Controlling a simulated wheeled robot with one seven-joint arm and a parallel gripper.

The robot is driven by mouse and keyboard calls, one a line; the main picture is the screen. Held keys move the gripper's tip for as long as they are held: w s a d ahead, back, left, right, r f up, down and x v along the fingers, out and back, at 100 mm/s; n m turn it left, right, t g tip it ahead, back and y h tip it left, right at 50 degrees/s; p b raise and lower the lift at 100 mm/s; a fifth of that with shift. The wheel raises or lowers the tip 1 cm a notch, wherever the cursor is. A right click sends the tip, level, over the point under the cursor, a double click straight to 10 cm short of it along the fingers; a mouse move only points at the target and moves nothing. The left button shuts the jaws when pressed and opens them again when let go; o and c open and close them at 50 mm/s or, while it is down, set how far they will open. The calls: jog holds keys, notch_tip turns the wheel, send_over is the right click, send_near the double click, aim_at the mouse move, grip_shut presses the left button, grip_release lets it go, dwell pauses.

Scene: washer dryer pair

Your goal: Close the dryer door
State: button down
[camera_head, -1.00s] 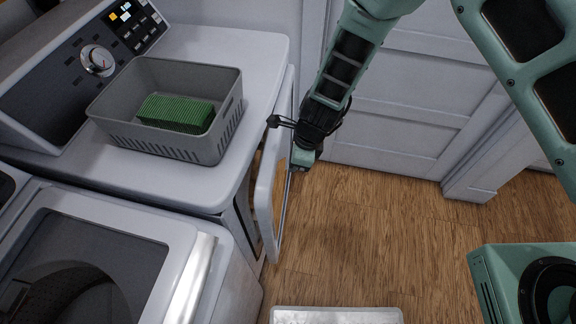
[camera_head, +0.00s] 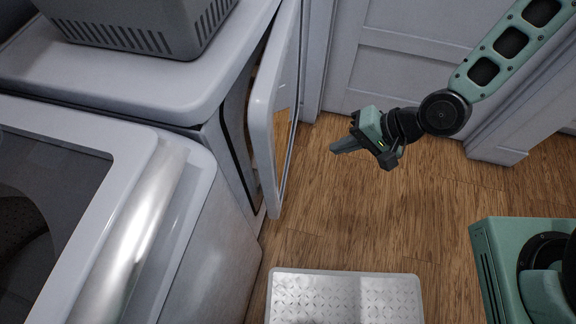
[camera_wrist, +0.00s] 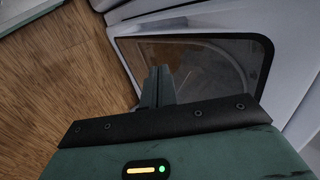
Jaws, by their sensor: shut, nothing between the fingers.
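The white dryer door (camera_head: 262,112) stands partly open at the front of the dryer (camera_head: 205,100), with a dark gap between its near edge and the dryer body. My gripper (camera_head: 338,146) is to the right of the door, on its outer side, over the floor. It is shut and empty, with its fingertips pointing left toward the door and apart from it in the head view. In the wrist view, my shut fingers (camera_wrist: 156,88) show in front of a white-framed dark window panel (camera_wrist: 195,65), which looks like the door.
The washer (camera_head: 185,230) stands left of and nearer than the dryer. A grey basket (camera_head: 150,30) sits on the dryer top. A white textured platform (camera_head: 345,298) lies on the wooden floor (camera_head: 330,220). A panelled wall (camera_head: 400,60) is behind.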

jog(key=n+b, duration=0.1)
send_near(275, 160)
notch_tip(275, 160, down, 5)
jog(key=a, duration=0.2)
jog(key=shift+w+a+r+y, duration=0.1)
jog(key=shift+a+y, duration=0.05)
jog(key=shift+a, duration=0.3)
jog(key=shift+w+a+r+y, duration=0.1)
jog(key=shift+w+a+y, duration=0.05)
jog(key=shift+a, duration=0.25)
jog(key=shift+a, duration=0.1)
